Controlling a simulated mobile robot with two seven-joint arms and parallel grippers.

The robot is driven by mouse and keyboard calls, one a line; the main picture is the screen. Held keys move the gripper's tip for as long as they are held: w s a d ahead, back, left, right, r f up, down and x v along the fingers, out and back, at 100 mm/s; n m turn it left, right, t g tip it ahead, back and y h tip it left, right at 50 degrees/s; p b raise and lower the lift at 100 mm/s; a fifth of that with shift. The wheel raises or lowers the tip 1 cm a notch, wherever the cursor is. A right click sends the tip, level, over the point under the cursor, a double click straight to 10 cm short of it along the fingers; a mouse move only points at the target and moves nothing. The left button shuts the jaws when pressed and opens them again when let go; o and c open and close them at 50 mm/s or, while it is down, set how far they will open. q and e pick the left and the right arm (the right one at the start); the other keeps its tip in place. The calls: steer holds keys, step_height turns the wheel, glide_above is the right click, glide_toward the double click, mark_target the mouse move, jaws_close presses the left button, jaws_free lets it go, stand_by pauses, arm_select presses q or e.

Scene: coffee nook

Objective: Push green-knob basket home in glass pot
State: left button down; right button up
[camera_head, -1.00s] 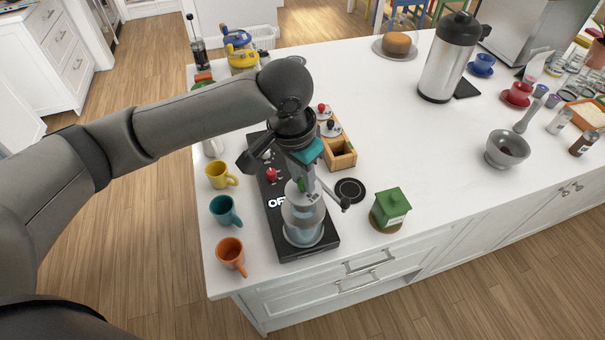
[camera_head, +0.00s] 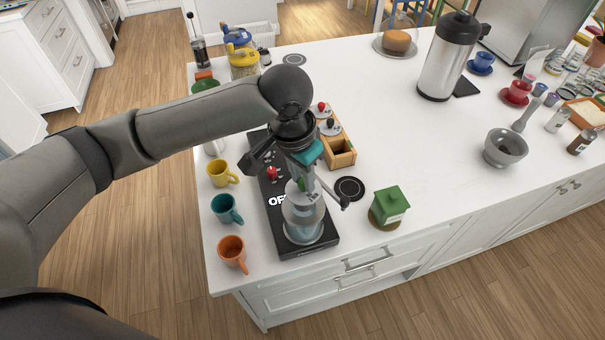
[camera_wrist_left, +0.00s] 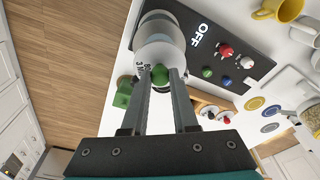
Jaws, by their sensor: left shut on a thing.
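The glass pot (camera_head: 303,232) stands on the front end of the black machine base (camera_head: 270,218) marked OFF. It also shows at the top of the left wrist view (camera_wrist_left: 160,38). The basket's green knob (camera_wrist_left: 160,74) sits between the fingertips of my left gripper (camera_wrist_left: 161,84), which is shut on it from above. In the head view my left gripper (camera_head: 302,182) points down over the pot, and the fingers partly cover the knob. The basket body is hard to make out through the glass, so its depth cannot be told. My right gripper is not in view.
Yellow (camera_head: 222,174), teal (camera_head: 226,210) and orange (camera_head: 232,255) mugs stand left of the base. A wooden box (camera_head: 342,158) is behind the pot, and a green canister (camera_head: 389,209) stands to the right. The counter's middle is clear.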

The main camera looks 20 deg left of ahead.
arm_select(q)
steer(key=shift+f+b, duration=0.55)
steer(key=shift+f, duration=2.4)
stand_by(1.0)
steer(key=c, duration=0.6)
jaws_free()
step_height(320, 180, up, 15)
steer(key=s, duration=0.2)
steer(key=shift+a+p, duration=0.35)
steer(key=shift+a, duration=0.1)
steer(key=shift+s, duration=0.1)
